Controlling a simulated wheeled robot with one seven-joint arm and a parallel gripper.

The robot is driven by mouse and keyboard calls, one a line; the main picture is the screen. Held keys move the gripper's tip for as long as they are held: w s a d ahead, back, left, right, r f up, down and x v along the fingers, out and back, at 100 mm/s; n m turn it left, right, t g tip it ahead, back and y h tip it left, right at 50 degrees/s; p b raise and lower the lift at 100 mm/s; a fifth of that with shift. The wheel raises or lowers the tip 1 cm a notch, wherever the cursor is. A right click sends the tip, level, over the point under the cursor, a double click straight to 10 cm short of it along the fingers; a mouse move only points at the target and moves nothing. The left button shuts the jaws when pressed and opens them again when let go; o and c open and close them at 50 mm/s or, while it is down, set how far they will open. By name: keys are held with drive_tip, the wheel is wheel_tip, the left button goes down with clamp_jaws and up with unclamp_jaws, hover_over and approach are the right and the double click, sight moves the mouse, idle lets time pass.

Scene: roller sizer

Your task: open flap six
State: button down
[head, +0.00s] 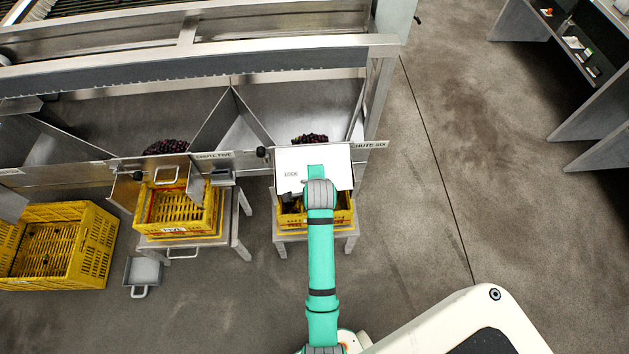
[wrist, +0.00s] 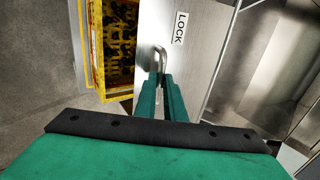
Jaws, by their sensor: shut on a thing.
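Flap six (head: 315,157) is a pale metal panel at the front of the chute labelled chute six (head: 368,145), in the head view. It carries a LOCK label and shows in the wrist view (wrist: 204,55), tilted across the picture. Its bent metal handle (wrist: 162,57) stands out from the panel. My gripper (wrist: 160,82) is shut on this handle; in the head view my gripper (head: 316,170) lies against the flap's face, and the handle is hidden. Dark fruit (head: 309,139) lies in the chute behind the flap. I cannot tell the flap's exact angle.
A yellow crate (head: 341,216) on a stand is below flap six, partly hidden by my arm. Another yellow crate (head: 180,208) stands below chute five (head: 213,155). A larger crate (head: 85,262) and grey pan (head: 143,271) are left.

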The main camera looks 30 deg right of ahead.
drive_tip(key=c, duration=1.8)
unclamp_jaws()
drive_tip(key=shift+w+d+r, duration=0.2)
drive_tip(key=shift+w+r, duration=0.6)
drive_tip(key=shift+r, duration=0.1)
drive_tip(key=shift+c, duration=0.2)
drive_tip(key=shift+s+f, duration=0.1)
drive_tip(key=shift+f, duration=0.1)
drive_tip(key=shift+s, duration=0.1)
drive_tip(key=v, duration=1)
drive_tip(key=shift+s+a, duration=0.2)
drive_tip(key=shift+s, duration=0.2)
